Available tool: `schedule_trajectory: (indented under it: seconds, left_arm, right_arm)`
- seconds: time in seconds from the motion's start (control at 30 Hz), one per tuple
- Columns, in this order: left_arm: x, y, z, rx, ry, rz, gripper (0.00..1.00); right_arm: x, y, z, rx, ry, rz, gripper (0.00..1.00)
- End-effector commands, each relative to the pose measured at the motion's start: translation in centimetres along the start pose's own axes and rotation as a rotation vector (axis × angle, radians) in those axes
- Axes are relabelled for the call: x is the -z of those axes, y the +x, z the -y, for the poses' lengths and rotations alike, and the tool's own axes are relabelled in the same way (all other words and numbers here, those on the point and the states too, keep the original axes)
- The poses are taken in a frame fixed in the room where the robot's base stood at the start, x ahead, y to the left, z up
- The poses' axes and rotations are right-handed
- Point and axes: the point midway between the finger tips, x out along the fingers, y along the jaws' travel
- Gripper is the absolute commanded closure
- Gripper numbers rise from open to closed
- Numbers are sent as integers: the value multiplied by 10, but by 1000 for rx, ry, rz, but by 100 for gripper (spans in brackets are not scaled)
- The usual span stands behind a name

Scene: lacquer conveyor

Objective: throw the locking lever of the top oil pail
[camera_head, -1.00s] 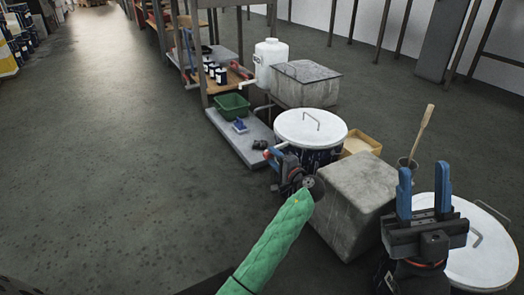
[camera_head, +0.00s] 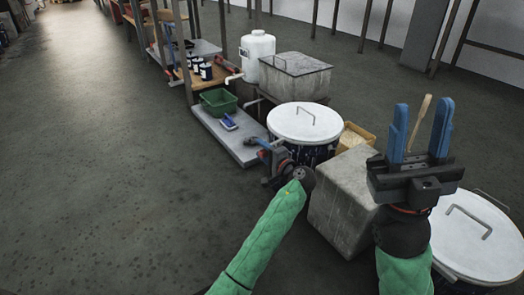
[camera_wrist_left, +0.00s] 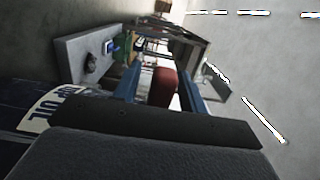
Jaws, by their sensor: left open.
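The top oil pail has a white lid (camera_head: 306,121) with a wire handle and a dark blue body. Its "TOP OIL" label (camera_wrist_left: 52,108) shows at the left of the left wrist view. My left gripper (camera_head: 268,148) is open at the pail's left side. In the left wrist view a rounded red piece (camera_wrist_left: 163,88), possibly the lever's grip, shows between its blue fingers; I cannot tell whether they touch it. The rest of the lever is hidden by the gripper.
A grey block (camera_head: 344,200) stands in front of the pail. A second white-lidded pail (camera_head: 475,250) is at right. A low shelf (camera_head: 212,134) with a green bin (camera_head: 218,101) lies behind left. The floor at left is clear.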

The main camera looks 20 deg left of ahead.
Motion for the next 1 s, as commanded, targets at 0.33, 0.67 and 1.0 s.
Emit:
schedule_trajectory:
  seconds: [0.33, 0.67, 1.0]
  left_arm:
    - [0, 0, 0, 0, 0, 0, 100]
    - [0, 1, 0, 0, 1, -10, 100]
    - [0, 6, 1, 0, 1, -63, 100]
  right_arm:
    - [-1, -5, 1, 10, 0, 11, 64]
    - [-2, -2, 0, 8, 8, 16, 64]
    - [-15, -60, 1, 60, 52, 208, 64]
